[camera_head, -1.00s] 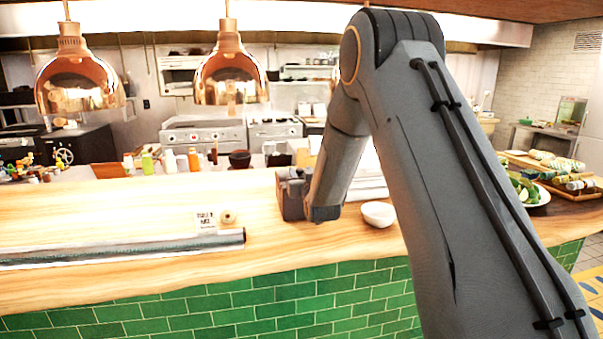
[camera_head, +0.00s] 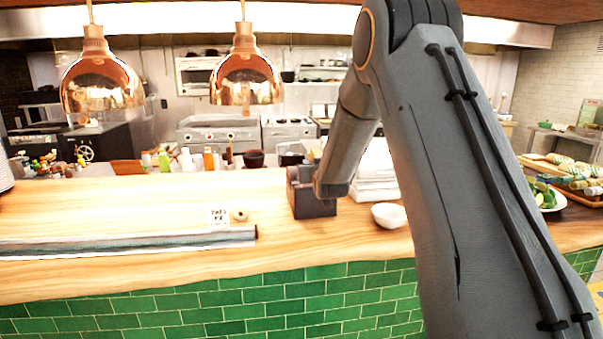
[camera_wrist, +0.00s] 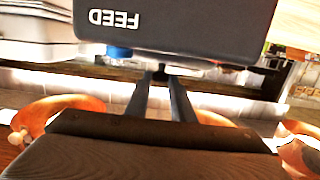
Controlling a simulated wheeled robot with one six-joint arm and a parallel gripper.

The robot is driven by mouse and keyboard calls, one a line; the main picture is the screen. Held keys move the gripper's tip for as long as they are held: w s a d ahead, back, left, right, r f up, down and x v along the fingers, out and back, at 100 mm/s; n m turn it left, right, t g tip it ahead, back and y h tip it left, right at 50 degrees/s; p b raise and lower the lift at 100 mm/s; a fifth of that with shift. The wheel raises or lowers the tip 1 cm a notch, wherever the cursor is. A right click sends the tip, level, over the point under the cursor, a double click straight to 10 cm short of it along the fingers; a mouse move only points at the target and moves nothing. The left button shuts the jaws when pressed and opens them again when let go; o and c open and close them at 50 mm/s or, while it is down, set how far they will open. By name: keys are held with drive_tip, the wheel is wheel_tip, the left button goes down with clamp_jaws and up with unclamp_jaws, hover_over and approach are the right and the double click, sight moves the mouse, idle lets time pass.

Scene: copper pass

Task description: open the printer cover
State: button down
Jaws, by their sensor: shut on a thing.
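The printer (camera_head: 314,207) is a small dark box on the wooden counter, just left of the white bowl. My wrist hangs over its top and hides part of it. A dark part above the box, by my wrist, may be the cover; I cannot tell its angle there. In the wrist view a dark panel (camera_wrist: 185,25) with upside-down "FEED" lettering and a blue button (camera_wrist: 119,51) fills the top. My gripper (camera_wrist: 161,76) reaches the panel's lower edge with both fingers close together, shut on the printer cover. The exact contact is hidden.
A white bowl (camera_head: 389,215) and a folded white stack (camera_head: 375,186) stand right of the printer. A long roll (camera_head: 130,243) and a small card (camera_head: 219,216) lie to the left. Copper lamps (camera_head: 246,78) hang above. The counter's left middle is clear.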

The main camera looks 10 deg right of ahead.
drive_tip(key=shift+w+d+r+b, duration=0.3)
drive_tip(key=shift+w+r+b, duration=0.15)
drive_tip(key=shift+w+r, duration=0.3)
drive_tip(key=shift+r, duration=0.25)
drive_tip(key=c, duration=1.6)
unclamp_jaws()
drive_tip(key=shift+a, duration=0.1)
drive_tip(key=shift+f, duration=0.1)
drive_tip(key=shift+s, duration=0.25)
drive_tip(key=shift+s+a+r+b, duration=0.15)
drive_tip(key=shift+s+b, duration=0.3)
drive_tip(key=shift+s, duration=0.75)
drive_tip(key=shift+s+a+r+b, duration=0.15)
drive_tip(key=shift+s+b, duration=0.3)
drive_tip(key=shift+s, duration=0.8)
drive_tip(key=shift+s+r+b, duration=0.15)
drive_tip(key=shift+s+b, duration=0.3)
drive_tip(key=shift+s, duration=0.75)
